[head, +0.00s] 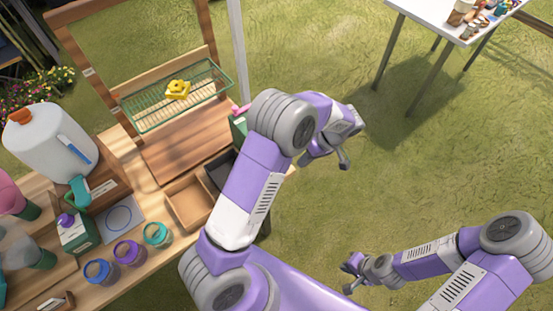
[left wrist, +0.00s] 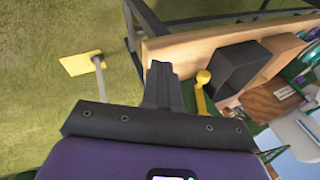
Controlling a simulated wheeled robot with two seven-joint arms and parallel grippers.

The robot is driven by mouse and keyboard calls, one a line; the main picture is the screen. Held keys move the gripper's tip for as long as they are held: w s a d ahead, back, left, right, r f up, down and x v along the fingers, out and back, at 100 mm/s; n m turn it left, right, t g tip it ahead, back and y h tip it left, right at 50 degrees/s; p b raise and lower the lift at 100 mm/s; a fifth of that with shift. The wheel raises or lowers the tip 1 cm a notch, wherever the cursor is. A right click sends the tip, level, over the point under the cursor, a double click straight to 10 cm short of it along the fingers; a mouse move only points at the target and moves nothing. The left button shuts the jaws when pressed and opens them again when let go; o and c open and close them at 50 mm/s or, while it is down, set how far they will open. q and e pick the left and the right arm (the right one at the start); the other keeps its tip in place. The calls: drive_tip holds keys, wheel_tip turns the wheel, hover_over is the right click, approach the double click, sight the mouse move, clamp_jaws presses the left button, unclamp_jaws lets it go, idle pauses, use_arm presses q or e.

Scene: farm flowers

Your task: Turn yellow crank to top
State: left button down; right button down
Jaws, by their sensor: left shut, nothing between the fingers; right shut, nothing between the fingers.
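A yellow crank (left wrist: 203,78) with a round knob and a short arm shows in the left wrist view, beside the wooden table's edge and just right of my left gripper (left wrist: 160,72). The gripper looks apart from it. The crank's lower part is hidden behind my gripper's body. I cannot make out the crank in the head view, where my left arm covers part of that area. My left gripper (head: 344,163) is shut and empty, hanging over grass right of the table. My right gripper (head: 349,280) is shut and empty over grass at the lower right.
A dark box (left wrist: 242,66) sits by the table edge near the crank. A yellow plate on a pale rod (left wrist: 80,63) stands over grass at left. A green wire basket (head: 150,122), a white jug (head: 45,150) and cups crowd the wooden table.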

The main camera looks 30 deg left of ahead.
use_arm(q)
wheel_tip(320, 180, up, 6)
drive_tip(key=w+a+r+n+y, duration=0.1)
drive_tip(key=w+n+y, duration=0.1)
drive_tip(key=n, duration=0.1)
drive_tip(key=b+x, duration=0.1)
drive_tip(key=x, duration=1)
drive_tip(key=shift+s+d, duration=0.1)
drive_tip(key=shift+d, duration=0.05)
drive_tip(key=shift+s+a+r+b, duration=0.1)
drive_tip(key=shift+s+a+b, duration=0.1)
drive_tip(key=shift+s, duration=0.3)
drive_tip(key=shift+s+a+r+b, duration=0.1)
drive_tip(key=shift+s+a, duration=0.1)
drive_tip(key=shift+s, duration=0.3)
drive_tip(key=shift+s+a+f, duration=0.1)
drive_tip(key=shift+s+a, duration=0.2)
drive_tip(key=shift+s, duration=0.35)
drive_tip(key=shift+s+a, duration=0.1)
